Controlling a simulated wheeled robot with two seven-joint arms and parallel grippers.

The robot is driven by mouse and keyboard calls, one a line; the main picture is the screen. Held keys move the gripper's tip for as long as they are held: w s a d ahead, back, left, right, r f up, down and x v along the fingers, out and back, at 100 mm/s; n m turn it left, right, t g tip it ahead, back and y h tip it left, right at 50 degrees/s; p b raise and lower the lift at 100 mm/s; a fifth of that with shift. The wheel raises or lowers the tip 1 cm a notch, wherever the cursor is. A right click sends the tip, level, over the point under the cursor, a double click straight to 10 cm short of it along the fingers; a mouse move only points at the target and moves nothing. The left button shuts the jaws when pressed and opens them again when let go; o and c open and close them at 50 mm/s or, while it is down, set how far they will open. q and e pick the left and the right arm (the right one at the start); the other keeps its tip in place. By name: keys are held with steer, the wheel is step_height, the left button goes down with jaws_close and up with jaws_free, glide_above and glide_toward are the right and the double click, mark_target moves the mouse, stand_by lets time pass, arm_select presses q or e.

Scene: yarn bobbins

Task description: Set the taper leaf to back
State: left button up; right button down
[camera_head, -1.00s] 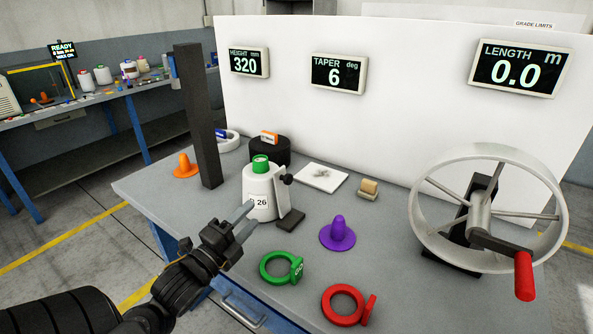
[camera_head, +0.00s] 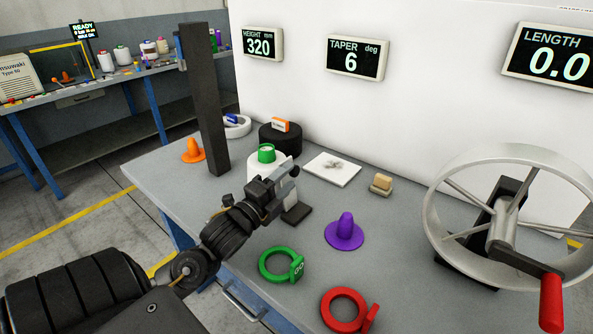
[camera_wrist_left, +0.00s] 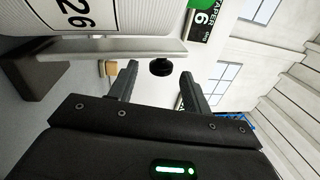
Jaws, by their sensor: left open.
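The white cone bobbin (camera_head: 254,172) with a green top stands on the bench, partly hidden behind my left gripper (camera_head: 281,174). The taper gauge's dark foot (camera_head: 297,213) shows beside it. In the left wrist view the pale, straight leaf (camera_wrist_left: 120,48) runs beside the bobbin (camera_wrist_left: 75,18), which is marked 26. A black knob (camera_wrist_left: 161,67) appears between the open fingers of my left gripper (camera_wrist_left: 159,70). I cannot tell whether they touch it. The taper display (camera_head: 355,59) reads 6 deg. My right gripper is out of view.
A dark post (camera_head: 204,100) stands left of the bobbin. A purple cone (camera_head: 345,230), green ring (camera_head: 279,265) and red ring (camera_head: 343,309) lie in front. A crank wheel (camera_head: 505,215) stands at right. A white pad (camera_head: 333,169) lies behind.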

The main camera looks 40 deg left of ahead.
mark_target(291, 175)
arm_select(q)
steer(key=w, duration=0.3)
steer(key=shift+w+r+p, duration=0.3)
steer(key=shift+w+r, duration=0.05)
steer(key=shift+w, duration=0.05)
steer(key=shift+c, duration=1.7)
jaws_close()
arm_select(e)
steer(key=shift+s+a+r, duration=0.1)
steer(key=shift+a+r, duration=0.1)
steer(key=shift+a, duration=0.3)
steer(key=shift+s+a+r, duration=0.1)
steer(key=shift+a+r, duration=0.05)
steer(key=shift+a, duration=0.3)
